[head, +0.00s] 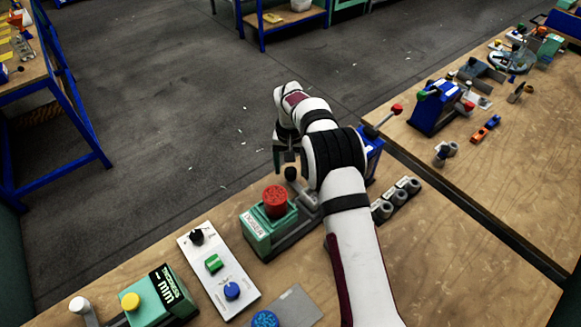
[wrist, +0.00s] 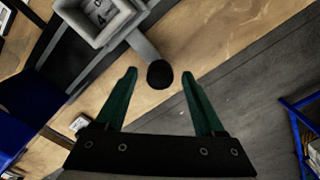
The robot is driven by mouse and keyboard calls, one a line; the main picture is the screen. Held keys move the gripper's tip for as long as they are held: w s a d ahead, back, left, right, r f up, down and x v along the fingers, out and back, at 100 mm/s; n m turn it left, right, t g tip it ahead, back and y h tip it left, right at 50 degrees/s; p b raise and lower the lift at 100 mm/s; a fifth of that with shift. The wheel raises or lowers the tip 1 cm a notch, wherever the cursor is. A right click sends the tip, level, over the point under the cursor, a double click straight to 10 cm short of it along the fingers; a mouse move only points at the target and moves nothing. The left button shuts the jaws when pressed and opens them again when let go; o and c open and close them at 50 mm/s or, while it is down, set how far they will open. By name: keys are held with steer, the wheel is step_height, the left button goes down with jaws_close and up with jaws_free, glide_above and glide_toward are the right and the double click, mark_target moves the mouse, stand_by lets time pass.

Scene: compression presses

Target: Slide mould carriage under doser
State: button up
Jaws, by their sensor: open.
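The mould carriage shows in the wrist view as a grey square cup (wrist: 127,22) with a numbered floor, and a grey rod ends in a black ball knob (wrist: 160,75). In the head view, the carriage (head: 306,201) is partly hidden by my arm, and its knob (head: 291,173) shows just below my gripper (head: 284,158). The doser is a green box with a label (head: 257,231) and a red top (head: 275,200), left of the carriage. My gripper (wrist: 160,73) is open, its green fingers on either side of the knob in the picture. Contact cannot be told.
A blue press (head: 371,154) stands behind my arm on the right. Several grey cups (head: 391,202) sit in a row right of my arm. A white control panel (head: 218,270) and a green thickness gauge (head: 158,296) lie to the left. The bench edge runs close behind the carriage.

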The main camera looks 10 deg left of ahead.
steer(key=shift+f, duration=0.25)
steer(key=shift+c, duration=0.3)
jaws_close()
steer(key=shift+s+a+r, duration=0.1)
stand_by(0.9)
